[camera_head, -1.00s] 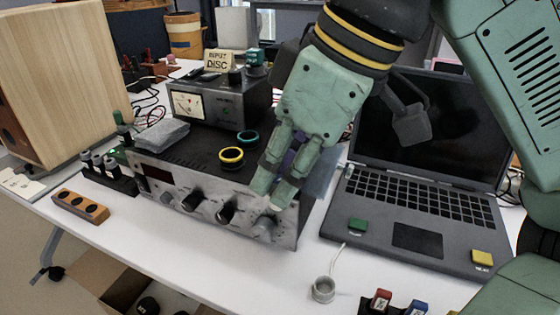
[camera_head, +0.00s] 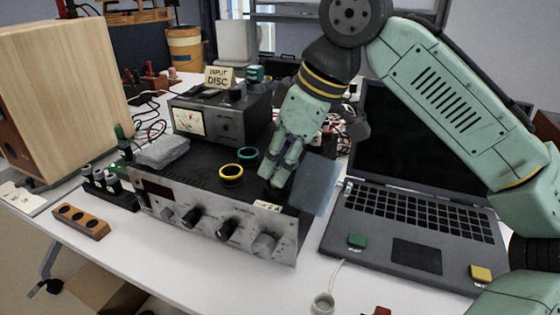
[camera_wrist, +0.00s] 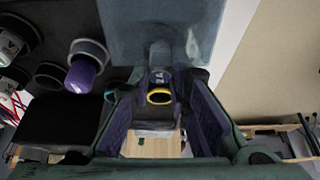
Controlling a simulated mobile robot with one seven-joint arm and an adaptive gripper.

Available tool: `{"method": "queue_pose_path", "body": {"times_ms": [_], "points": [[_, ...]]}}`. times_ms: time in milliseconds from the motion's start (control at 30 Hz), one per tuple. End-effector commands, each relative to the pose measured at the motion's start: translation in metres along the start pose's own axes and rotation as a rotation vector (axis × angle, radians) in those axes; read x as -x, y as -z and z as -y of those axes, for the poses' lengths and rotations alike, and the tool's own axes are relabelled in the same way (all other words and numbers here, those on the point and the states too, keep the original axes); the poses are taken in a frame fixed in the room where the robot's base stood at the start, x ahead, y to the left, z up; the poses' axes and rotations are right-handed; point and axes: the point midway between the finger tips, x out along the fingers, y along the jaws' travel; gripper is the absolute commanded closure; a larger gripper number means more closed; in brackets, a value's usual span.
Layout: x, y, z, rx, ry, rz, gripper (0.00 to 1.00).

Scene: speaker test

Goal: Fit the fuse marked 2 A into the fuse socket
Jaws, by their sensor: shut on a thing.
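My gripper (camera_head: 277,182) points down above the right end of the grey amplifier (camera_head: 190,212). It also shows in the wrist view (camera_wrist: 160,95). Its purple-lined fingers are shut on a small dark piece, apparently a fuse (camera_wrist: 159,76), with a pale mark like an A; I cannot read a number. The fingers hide the piece in the head view. A small pale label (camera_head: 268,206) lies on the amplifier's front right top edge; its text is unreadable. I cannot clearly make out the fuse socket. A dark rack of grey-capped cylinders (camera_head: 103,178) stands left of the amplifier.
A blue-grey panel (camera_head: 316,187) stands close right of my gripper, beside the open laptop (camera_head: 415,210). Yellow (camera_head: 231,172) and teal (camera_head: 248,153) rings lie on the amplifier. A metered box (camera_head: 225,120) stands behind. The front table strip (camera_head: 210,270) is mostly clear.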

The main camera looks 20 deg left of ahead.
Motion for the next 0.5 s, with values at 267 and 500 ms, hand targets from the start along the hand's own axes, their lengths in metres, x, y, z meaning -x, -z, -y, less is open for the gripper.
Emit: {"method": "queue_pose_path", "body": {"times_ms": [267,500], "points": [[-0.0016,-0.0003,0.0004,0.001,0.001,-0.001,1.0],[-0.0056,-0.0021,0.0003,0.0,0.001,0.0,0.79]]}}
